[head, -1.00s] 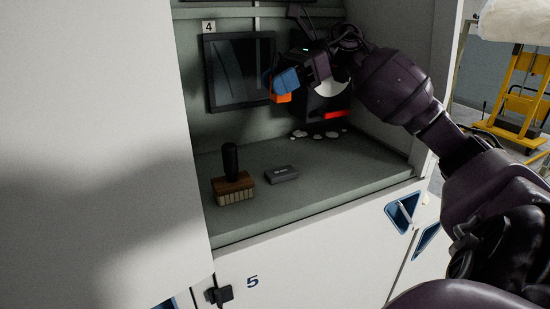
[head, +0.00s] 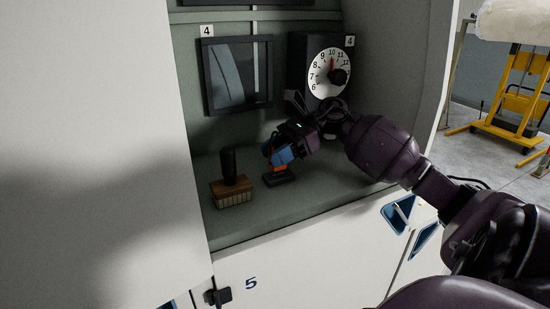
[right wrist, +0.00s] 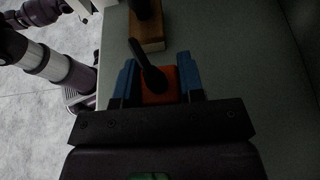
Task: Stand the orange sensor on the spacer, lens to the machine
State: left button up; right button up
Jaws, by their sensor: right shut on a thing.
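My right gripper (head: 275,158) has blue fingers and is shut on the orange sensor (head: 280,169). The sensor is low over the dark flat spacer (head: 284,179) on the grey-green shelf. I cannot tell whether it touches the spacer. In the right wrist view the orange sensor (right wrist: 172,88) sits between the blue fingers (right wrist: 160,82), with a dark rounded part (right wrist: 150,72) in front of it. The fingers hide much of the sensor, and the lens direction is unclear. The spacer cannot be made out in that view. My left gripper is not in view.
A wooden brush (head: 232,191) with an upright dark handle stands left of the spacer. A dark-framed panel (head: 237,75) and a dial box (head: 328,72) are on the back wall. A white wall closes the left side. The shelf's right part is clear.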

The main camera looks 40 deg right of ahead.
jog(key=shift+f, duration=0.8)
jog(key=shift+f, duration=0.1)
jog(key=o, duration=0.9)
